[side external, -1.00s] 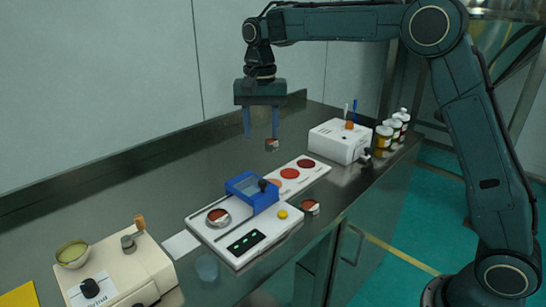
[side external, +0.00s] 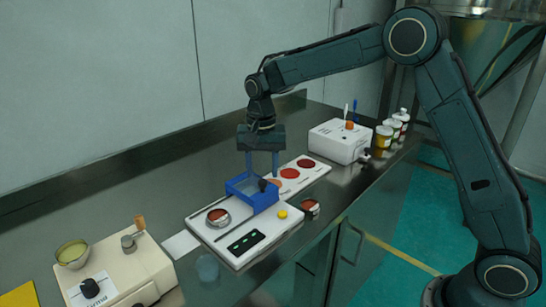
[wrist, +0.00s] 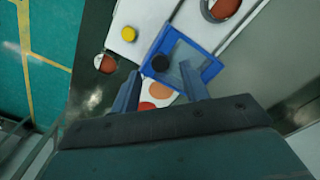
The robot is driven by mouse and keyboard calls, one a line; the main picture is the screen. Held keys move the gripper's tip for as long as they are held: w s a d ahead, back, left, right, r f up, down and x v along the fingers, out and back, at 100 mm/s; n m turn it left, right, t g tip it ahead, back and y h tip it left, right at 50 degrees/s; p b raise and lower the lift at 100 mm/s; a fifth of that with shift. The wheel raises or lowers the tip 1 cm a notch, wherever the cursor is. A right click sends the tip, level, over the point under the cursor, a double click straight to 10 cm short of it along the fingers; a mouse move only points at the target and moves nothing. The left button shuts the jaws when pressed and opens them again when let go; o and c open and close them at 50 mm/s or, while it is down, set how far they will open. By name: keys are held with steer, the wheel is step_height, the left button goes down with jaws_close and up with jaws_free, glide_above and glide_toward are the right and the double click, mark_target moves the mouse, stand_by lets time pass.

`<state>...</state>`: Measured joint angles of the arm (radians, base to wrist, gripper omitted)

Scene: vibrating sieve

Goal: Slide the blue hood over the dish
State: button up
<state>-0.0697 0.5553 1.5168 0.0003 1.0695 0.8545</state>
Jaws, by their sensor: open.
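The blue hood (side external: 238,188), a frame with a clear top and a dark knob (side external: 263,185), sits on the white sieve machine (side external: 285,232) right of the dish. The dish (side external: 218,217), a round metal rim with reddish-brown content, lies uncovered on the machine's left part; it also shows at the top of the wrist view (wrist: 220,8). My gripper (side external: 262,172) is open and empty, pointing down just behind and above the hood. In the wrist view its fingers (wrist: 160,90) straddle the knob side of the hood (wrist: 205,72), and I cannot tell whether they touch it.
Coloured discs (side external: 290,173) lie on the white strip right of the hood. A yellow button (side external: 283,214) and a small tin (side external: 310,207) are at the front. A cream grinder (side external: 125,265) stands left, a white box (side external: 340,141) and jars behind right.

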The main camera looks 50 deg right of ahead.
mark_target(251, 187)
steer(key=shift+f, duration=1.5)
steer(key=shift+c, duration=0.5)
jaws_close()
steer(key=shift+a, duration=0.1)
